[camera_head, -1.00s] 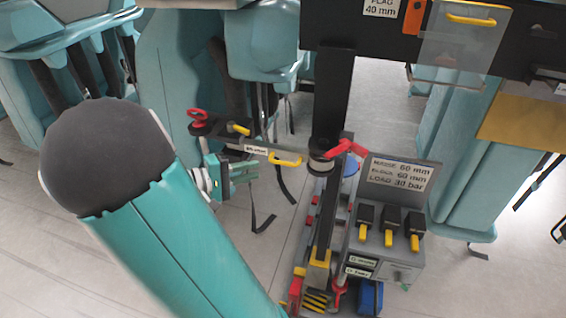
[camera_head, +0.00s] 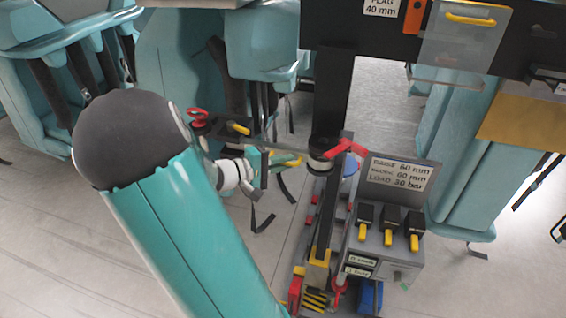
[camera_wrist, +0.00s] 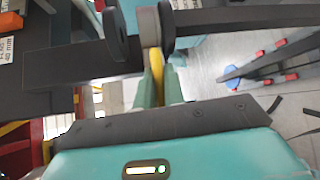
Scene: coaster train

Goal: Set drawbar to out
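A long dark bar (camera_head: 262,143), which I take to be the drawbar, reaches left from the dark upright post in the head view. Its yellow handle (camera_head: 293,161) is partly covered by my gripper (camera_head: 280,160). In the wrist view, my gripper's two teal fingers (camera_wrist: 158,88) stand on either side of the yellow handle (camera_wrist: 155,70), with only a narrow gap between them. I cannot tell whether they press on it. The bar's label is hidden by my gripper in the head view.
A red lever (camera_head: 345,150) sits at the post (camera_head: 332,95), right of the handle. A grey box (camera_head: 385,255) with several yellow-tipped switches stands at lower right. Teal seats (camera_head: 180,70) are behind. A clear flap (camera_head: 460,45) hangs at upper right.

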